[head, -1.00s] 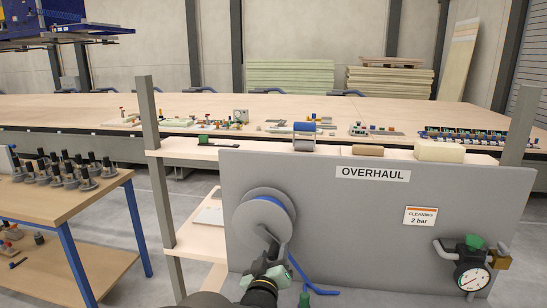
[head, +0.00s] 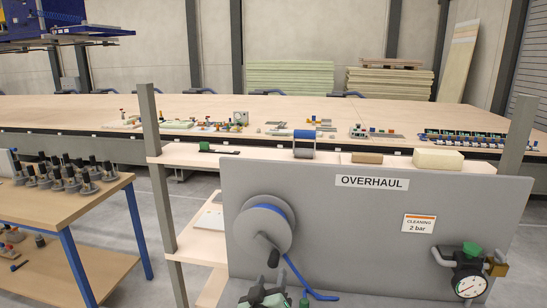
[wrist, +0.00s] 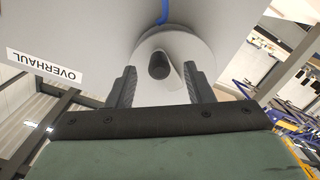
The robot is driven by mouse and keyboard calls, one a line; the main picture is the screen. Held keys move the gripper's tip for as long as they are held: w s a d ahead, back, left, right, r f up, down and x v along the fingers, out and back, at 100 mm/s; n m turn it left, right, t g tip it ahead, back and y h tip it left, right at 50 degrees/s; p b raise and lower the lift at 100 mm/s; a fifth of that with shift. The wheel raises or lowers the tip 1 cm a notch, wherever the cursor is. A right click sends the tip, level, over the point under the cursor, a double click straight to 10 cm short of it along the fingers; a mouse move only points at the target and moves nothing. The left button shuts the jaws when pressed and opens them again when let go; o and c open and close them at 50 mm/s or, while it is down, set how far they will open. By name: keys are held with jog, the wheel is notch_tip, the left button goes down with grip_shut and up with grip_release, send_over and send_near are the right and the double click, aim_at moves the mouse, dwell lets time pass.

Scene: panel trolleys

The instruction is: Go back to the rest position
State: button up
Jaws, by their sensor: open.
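My gripper (wrist: 160,88) is open in the wrist view, its two dark fingers apart with nothing between them. Beyond the fingers is the hose reel (wrist: 178,50) with its dark round crank knob (wrist: 158,65), which lies in line with the gap. In the head view my gripper (head: 265,285) shows at the bottom edge, below the hose reel (head: 262,232) on the grey OVERHAUL panel (head: 330,225). Its fingertips are hard to make out there. The crank knob (head: 273,258) stands free in the head view. A blue hose (head: 305,282) hangs from the reel.
A pressure gauge with a green knob (head: 470,270) sits at the panel's lower right. A shelf behind the panel top holds a blue roll (head: 304,143) and two blocks (head: 437,160). A wooden table (head: 60,205) with several black-handled parts stands left.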

jog(key=s+d+f+m+g+y, duration=0.3)
jog(key=s+d+f+g, duration=0.15)
jog(key=f+g, duration=0.3)
jog(key=s+d+r+g, duration=0.3)
jog(key=s+d+g, duration=0.15)
jog(key=s, duration=0.65)
jog(key=s+d+r+g, duration=0.4)
jog(key=s+d, duration=0.2)
jog(key=s, duration=0.4)
jog(key=m+t+h+b, duration=0.3)
jog(key=m+t+b, duration=1.15)
jog(key=t, duration=0.25)
send_near(273, 265)
jog(key=w, duration=0.3)
jog(key=w+p, duration=0.1)
jog(key=w, duration=0.1)
jog(key=shift+w+d, duration=0.3)
jog(key=shift+m, duration=0.25)
jog(key=shift+w+d+r+p, duration=0.1)
jog(key=shift+w+d+p, duration=0.1)
jog(key=shift+w, duration=0.9)
jog(key=shift+w+d+p, duration=0.25)
jog(key=shift+w, duration=0.85)
jog(key=shift+w+d+r+p, duration=0.1)
jog(key=shift+w+d+p, duration=0.1)
jog(key=shift+w, duration=0.9)
